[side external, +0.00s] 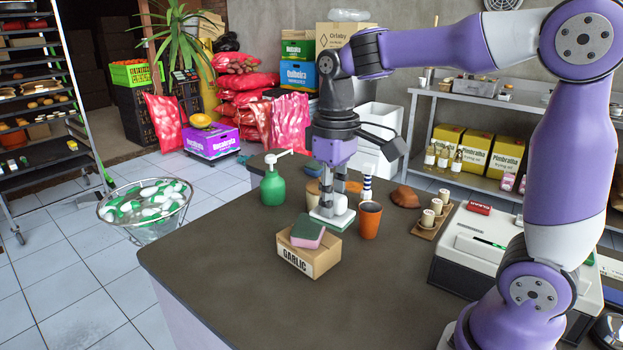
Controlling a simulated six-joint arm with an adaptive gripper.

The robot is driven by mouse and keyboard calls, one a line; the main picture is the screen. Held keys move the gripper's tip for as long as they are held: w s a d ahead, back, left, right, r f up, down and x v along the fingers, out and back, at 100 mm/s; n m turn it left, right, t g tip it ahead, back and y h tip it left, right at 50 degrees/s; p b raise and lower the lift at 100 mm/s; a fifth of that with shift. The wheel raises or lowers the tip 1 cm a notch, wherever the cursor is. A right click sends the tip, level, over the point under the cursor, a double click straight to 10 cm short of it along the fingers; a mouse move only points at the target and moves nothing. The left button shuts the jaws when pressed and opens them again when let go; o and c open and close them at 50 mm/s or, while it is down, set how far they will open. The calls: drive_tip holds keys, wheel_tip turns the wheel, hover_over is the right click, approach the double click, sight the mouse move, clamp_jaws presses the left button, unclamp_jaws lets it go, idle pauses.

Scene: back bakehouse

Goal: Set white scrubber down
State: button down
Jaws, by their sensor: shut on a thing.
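The white scrubber (332,219) is a flat white block with a green layer underneath, near the middle of the dark counter (230,290). My gripper (329,205) points straight down and is shut on it from above. The scrubber looks level and very low, just behind the garlic box; I cannot tell if it touches the counter. The fingers partly hide its top.
A cardboard garlic box (311,262) with a green-and-pink sponge (307,231) stands in front. A striped bottle (367,187) stands behind. The counter's front left is clear.

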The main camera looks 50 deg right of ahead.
drive_tip(key=shift+w+a+r, duration=0.2)
drive_tip(key=shift+a+r, duration=0.05)
drive_tip(key=shift+a, duration=0.25)
drive_tip(key=shift+w+a+r, duration=0.15)
drive_tip(key=shift+a+r, duration=0.05)
drive_tip(key=shift+a, duration=0.25)
drive_tip(key=s+d+f+n, duration=0.2)
drive_tip(key=s+d+f, duration=0.3)
drive_tip(key=d, duration=0.3)
drive_tip(key=shift+s+d, duration=0.35)
drive_tip(key=shift+d, duration=0.05)
drive_tip(key=shift+f, duration=0.1)
drive_tip(key=s+d+f, duration=0.1)
drive_tip(key=d+f, duration=0.1)
drive_tip(key=d, duration=0.1)
drive_tip(key=s+d+f, duration=0.1)
drive_tip(key=d+f, duration=0.1)
drive_tip(key=d, duration=0.2)
drive_tip(key=d+f, duration=0.3)
drive_tip(key=d, duration=0.1)
drive_tip(key=shift+s+d, duration=0.15)
drive_tip(key=shift+s, duration=0.25)
drive_tip(key=shift+f, duration=1.75)
